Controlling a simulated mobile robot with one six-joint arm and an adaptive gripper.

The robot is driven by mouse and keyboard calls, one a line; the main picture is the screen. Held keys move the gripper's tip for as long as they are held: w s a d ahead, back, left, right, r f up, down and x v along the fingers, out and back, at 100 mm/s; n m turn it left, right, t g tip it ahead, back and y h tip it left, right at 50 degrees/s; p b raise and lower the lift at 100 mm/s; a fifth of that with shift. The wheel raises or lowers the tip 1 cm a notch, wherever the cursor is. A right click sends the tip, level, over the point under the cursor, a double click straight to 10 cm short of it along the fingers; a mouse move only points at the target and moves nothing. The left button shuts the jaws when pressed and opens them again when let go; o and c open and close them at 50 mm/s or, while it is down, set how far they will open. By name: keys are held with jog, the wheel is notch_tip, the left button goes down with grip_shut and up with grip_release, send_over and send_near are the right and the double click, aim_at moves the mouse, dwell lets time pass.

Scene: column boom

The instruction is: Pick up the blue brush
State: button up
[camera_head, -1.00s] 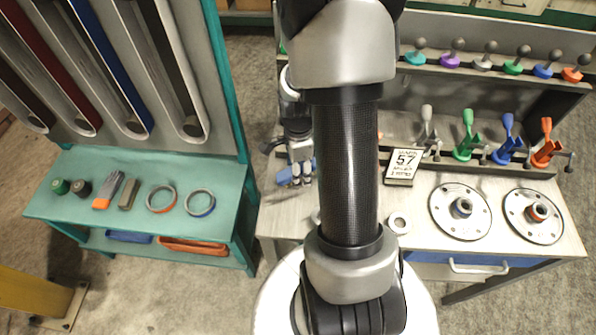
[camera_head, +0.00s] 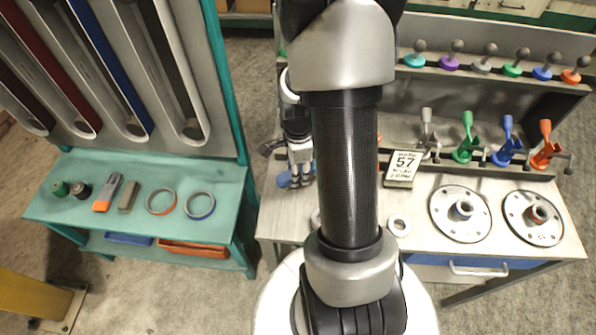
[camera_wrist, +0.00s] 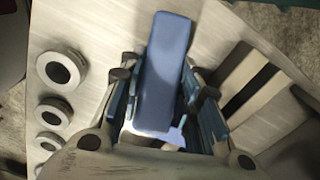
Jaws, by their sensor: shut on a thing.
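The blue brush shows in the wrist view as a long, flat blue block (camera_wrist: 165,70) between the two fingers of my gripper (camera_wrist: 163,88). The fingers press on it from both sides, and its lower part is hidden by the gripper. No bristles can be made out. In the head view my gripper (camera_head: 299,175) points down at the left end of the white workbench, and a bit of blue shows beside its fingers. I cannot tell whether the brush is clear of the bench top.
Grey rings (camera_wrist: 62,70) lie left of the brush in the wrist view. A teal shelf (camera_head: 225,185) stands at the left across a gap.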

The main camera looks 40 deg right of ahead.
notch_tip(320, 180, up, 20)
jog(key=p, duration=0.6)
jog(key=shift+r+p, duration=0.25)
jog(key=shift+p, duration=0.1)
